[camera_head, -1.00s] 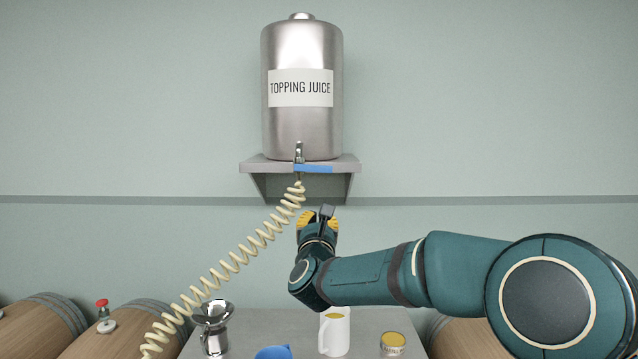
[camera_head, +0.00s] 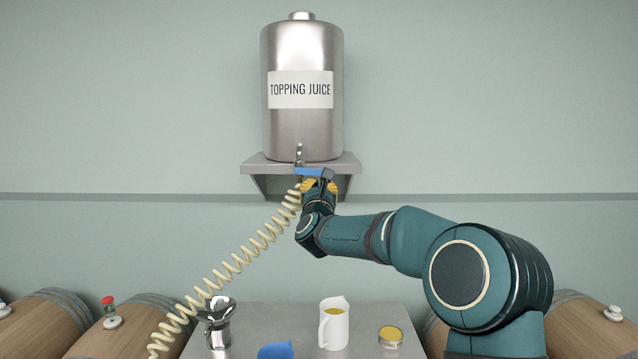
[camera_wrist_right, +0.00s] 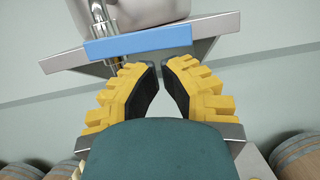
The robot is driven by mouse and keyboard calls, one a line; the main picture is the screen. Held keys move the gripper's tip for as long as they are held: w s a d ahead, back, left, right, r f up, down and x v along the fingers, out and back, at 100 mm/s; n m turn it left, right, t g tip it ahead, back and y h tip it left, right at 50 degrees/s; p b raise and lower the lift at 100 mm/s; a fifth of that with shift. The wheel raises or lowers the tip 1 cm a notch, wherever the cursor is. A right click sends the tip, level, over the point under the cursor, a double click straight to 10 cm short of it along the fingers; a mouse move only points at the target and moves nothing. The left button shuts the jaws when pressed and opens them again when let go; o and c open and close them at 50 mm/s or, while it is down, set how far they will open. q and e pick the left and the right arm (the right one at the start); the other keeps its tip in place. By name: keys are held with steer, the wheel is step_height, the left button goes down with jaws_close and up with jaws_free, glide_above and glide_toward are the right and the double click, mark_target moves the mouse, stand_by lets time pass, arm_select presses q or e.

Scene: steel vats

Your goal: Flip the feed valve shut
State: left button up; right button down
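The steel tank (camera_head: 302,120) labelled TOPPING JUICE stands on a wall shelf (camera_head: 255,164). The feed valve (camera_head: 299,154) is at its lower front. Its blue handle (camera_head: 308,171) sticks out sideways to the right, and it shows as a wide blue bar in the right wrist view (camera_wrist_right: 137,42). My right gripper (camera_head: 320,182), with yellow fingers, is just below the handle. In the right wrist view the fingertips (camera_wrist_right: 160,68) are a little apart with nothing between them, short of the bar. I cannot tell if they touch it. My left gripper is not in view.
A cream coiled hose (camera_head: 240,260) runs from below the valve down to the left. The steel table (camera_head: 275,318) below holds a white jug (camera_head: 334,325), a yellow-topped tin (camera_head: 391,336), a steel vessel (camera_head: 219,325) and a blue item (camera_head: 275,350). Wooden barrels (camera_head: 140,322) lie at both sides.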

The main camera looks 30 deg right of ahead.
steer(key=shift+w, duration=0.15)
steer(key=shift+d+r+n+b, duration=0.15)
steer(key=shift+r+n+b, duration=0.55)
steer(key=shift+b, duration=0.25)
